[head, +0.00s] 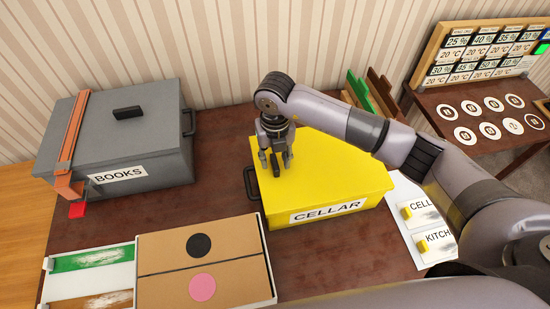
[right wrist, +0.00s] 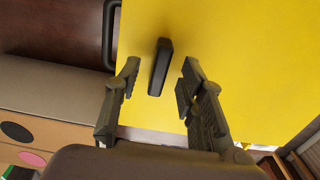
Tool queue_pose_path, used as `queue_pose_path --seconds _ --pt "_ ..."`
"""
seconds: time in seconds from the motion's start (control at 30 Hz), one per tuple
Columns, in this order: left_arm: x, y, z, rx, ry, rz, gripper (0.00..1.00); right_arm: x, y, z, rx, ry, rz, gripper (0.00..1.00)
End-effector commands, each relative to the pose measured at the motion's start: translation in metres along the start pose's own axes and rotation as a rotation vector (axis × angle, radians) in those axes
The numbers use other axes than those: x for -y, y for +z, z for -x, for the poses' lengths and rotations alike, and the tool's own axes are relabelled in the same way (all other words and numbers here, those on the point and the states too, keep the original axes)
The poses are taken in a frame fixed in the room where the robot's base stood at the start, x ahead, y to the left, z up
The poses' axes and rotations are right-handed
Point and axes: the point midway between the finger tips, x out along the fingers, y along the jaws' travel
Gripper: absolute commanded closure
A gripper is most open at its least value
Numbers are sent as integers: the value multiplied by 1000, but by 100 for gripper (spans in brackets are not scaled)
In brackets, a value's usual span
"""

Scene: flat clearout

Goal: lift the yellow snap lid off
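The yellow snap lid (head: 325,160) lies on the yellow box labelled CELLAR (head: 345,212) and appears closed. In the right wrist view the yellow lid (right wrist: 245,50) fills most of the picture, with its black bar handle (right wrist: 159,67) upright near the middle. My right gripper (head: 277,172) points down over the lid's left part. Its two open fingers (right wrist: 160,80) show on either side of the handle in the right wrist view. I cannot tell whether the fingertips are down at the handle's height. In the head view the gripper hides the handle. My left gripper is not in view.
A grey box labelled BOOKS (head: 120,140) with an orange strap (head: 72,135) stands at left. A shallow tray (head: 270,262) with cardboard panels lies in front. Label cards (head: 415,215) lie right of the yellow box. Green and brown boards (head: 375,95) stand behind it.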

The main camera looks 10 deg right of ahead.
Motion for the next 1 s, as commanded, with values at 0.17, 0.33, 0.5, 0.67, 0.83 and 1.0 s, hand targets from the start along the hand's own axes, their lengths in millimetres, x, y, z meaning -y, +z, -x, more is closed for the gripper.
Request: queue_pose_path --seconds 0.17,0.33,0.5,0.67,0.83,1.0 --pt "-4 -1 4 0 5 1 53 0 0 -15 -1 0 0 63" --pt "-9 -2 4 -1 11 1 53 0 0 -20 0 0 1 63" --pt "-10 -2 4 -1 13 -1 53 0 0 -20 0 0 1 63" --pt "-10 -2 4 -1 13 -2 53 0 0 -20 0 0 1 73" --pt "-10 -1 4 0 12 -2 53 0 0 -19 0 0 0 85" --pt "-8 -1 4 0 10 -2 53 0 0 -19 0 0 0 96"
